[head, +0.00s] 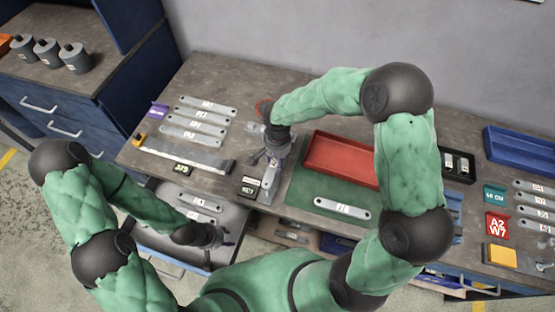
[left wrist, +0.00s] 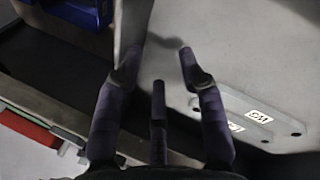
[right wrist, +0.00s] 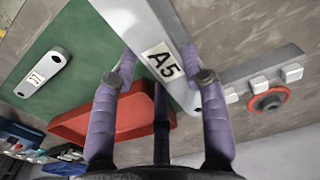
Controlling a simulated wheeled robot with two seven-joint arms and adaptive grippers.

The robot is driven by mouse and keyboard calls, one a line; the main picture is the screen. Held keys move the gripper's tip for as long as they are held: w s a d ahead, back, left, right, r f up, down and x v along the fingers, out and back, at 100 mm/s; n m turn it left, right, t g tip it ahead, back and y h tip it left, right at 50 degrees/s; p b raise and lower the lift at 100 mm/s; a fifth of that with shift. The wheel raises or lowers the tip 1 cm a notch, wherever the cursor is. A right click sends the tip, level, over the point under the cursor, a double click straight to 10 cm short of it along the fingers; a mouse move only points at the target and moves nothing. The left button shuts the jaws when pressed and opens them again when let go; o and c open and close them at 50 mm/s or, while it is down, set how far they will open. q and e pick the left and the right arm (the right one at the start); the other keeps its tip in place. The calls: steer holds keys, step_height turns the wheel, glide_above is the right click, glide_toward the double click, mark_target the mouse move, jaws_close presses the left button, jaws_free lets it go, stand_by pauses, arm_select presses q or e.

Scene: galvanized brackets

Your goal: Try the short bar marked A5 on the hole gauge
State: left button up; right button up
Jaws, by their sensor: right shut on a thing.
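The short bar marked A5 (right wrist: 160,50) is grey metal with a white label, seen close up in the right wrist view. My right gripper (right wrist: 165,72) is shut on it, one finger on each side; in the head view this gripper (head: 272,158) is over the middle of the bench. Beyond the bar, a grey strip with several pale blocks and a red round part (right wrist: 268,100) lies on the bench. It may be the hole gauge; I cannot tell. My left gripper (head: 218,238) is low over a grey surface, and its fingers (left wrist: 161,52) are apart and empty.
Several labelled bars (head: 200,115) lie at the bench's left. A green mat (head: 305,195) carries a red tray (head: 318,155) and another labelled bar (head: 342,207). More bars (head: 532,198) and a blue tray (head: 520,150) are at the right. Two bars lie below my left gripper.

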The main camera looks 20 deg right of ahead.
arm_select(q)
steer(key=shift+f, duration=0.1)
arm_select(e)
steer(key=shift+f, duration=0.15)
arm_select(q)
steer(key=shift+f+b, duration=1.1)
steer(key=shift+b, duration=0.1)
arm_select(e)
steer(key=shift+f, duration=2.05)
arm_select(q)
steer(key=shift+f, duration=0.2)
steer(key=shift+f+b, duration=0.4)
steer(key=shift+b, duration=0.2)
arm_select(e)
steer(key=shift+f, duration=0.35)
arm_select(q)
steer(key=shift+r, duration=0.2)
arm_select(e)
steer(key=shift+r, duration=0.2)
arm_select(q)
steer(key=shift+r+p, duration=0.95)
steer(key=shift+p, duration=0.2)
arm_select(e)
steer(key=shift+r, duration=1.85)
arm_select(q)
steer(key=shift+r, duration=0.15)
arm_select(e)
steer(key=shift+r, duration=0.15)
